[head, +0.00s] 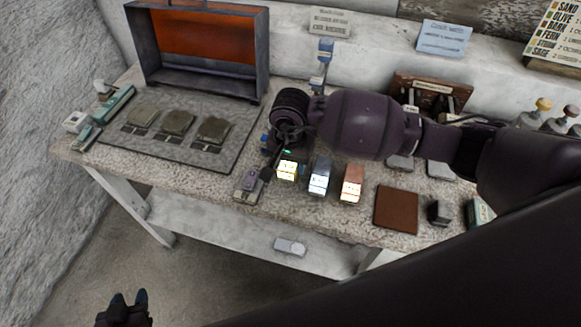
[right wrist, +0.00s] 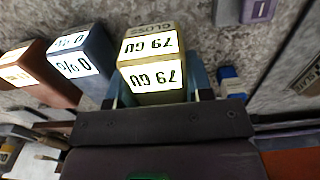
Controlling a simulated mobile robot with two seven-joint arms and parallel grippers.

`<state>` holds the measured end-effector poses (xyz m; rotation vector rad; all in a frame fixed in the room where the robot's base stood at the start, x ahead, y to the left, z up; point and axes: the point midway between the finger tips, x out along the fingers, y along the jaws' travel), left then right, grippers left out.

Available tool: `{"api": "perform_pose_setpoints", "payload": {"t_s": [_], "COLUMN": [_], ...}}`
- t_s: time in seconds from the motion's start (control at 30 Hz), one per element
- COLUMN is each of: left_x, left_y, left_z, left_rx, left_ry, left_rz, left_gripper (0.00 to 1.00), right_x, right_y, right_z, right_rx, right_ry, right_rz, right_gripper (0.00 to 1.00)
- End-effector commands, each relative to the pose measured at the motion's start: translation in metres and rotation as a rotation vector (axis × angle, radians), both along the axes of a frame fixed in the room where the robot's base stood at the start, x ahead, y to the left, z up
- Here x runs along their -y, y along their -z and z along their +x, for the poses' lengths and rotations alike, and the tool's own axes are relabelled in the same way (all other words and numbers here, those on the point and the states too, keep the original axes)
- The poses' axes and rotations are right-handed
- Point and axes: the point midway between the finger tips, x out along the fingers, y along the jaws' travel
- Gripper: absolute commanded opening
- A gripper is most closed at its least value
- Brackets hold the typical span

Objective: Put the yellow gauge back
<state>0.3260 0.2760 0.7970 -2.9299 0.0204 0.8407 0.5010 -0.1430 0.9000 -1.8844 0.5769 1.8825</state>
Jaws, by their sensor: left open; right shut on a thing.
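The yellow gauge (head: 287,171) is a small block with lit readout faces near the front middle of the table. It also shows in the right wrist view (right wrist: 153,50), where the readouts say 79 GU. My right gripper (head: 283,160) is shut on it from above, with blue fingers on both sides. Whether its base touches the table cannot be told. A blue-grey gauge (head: 320,179) and a copper gauge (head: 352,184) stand to its right in the head view. My left gripper (head: 128,300) is open and empty, low in front of the table.
A small purple device (head: 249,186) stands just left of the yellow gauge. A dark mat (head: 165,148) with three slabs lies further left, before an open orange-lined box (head: 200,45). A brown pad (head: 396,209) and a dark cube (head: 438,212) lie at the right.

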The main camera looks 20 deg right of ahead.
Motion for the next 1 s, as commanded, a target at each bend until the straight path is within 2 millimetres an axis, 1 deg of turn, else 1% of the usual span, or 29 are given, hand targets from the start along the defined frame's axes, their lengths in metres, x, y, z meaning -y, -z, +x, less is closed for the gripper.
{"api": "perform_pose_setpoints", "payload": {"t_s": [0.03,0.17,0.4,0.6,0.63,0.77,1.0], "left_x": [0.0,0.0,0.0,0.0,0.0,0.0,0.0], "left_y": [0.0,0.001,0.002,0.008,0.007,0.007,0.006], "left_z": [0.0,0.0,-0.003,-0.007,-0.007,-0.006,-0.005], "left_rx": [0.0,-0.001,-0.005,-0.014,-0.014,-0.013,-0.01], "left_ry": [0.0,-0.001,-0.002,-0.004,-0.004,-0.004,-0.003], "left_rz": [0.0,-0.001,-0.001,-0.001,-0.001,-0.002,-0.001], "left_gripper": [0.43,0.43,0.43,0.43,0.43,0.43,0.43], "right_x": [-0.001,0.0,0.0,0.0,0.0,0.0,0.0], "right_y": [0.009,0.023,0.024,0.029,0.028,0.028,0.027], "right_z": [-0.001,0.0,0.0,0.0,0.0,0.0,0.0], "right_rx": [-0.004,-0.002,0.001,0.0,0.0,0.0,0.0], "right_ry": [0.003,0.002,0.0,0.0,0.0,0.0,0.0], "right_rz": [0.001,0.001,0.001,0.0,0.0,0.0,0.0], "right_gripper": [0.28,0.28,0.28,0.28,0.51,0.71,0.72]}}
